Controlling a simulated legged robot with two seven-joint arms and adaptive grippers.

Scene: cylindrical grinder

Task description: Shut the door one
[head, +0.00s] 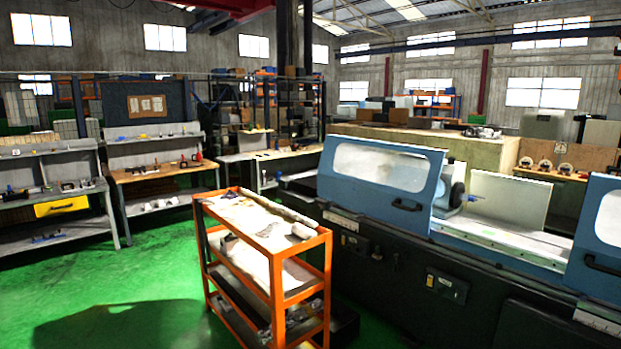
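The cylindrical grinder (385,262) stands at the right, with a dark lower body. A blue sliding door (350,188) with a pale window covers its left part. This door has a dark handle (406,206) near its lower right corner. A second blue door (600,255) is cut off at the right edge, with its own dark handle (600,266). Between the two doors is an open gap that shows the grinding wheel (455,185) and the bed (500,236). I cannot tell which door is door one. Neither of my grippers shows in the head view.
An orange cart (273,268) with papers and tools stands close in front of the grinder's left end. Workbenches (165,172) and shelves line the back left. The green floor (110,290) at the left is clear.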

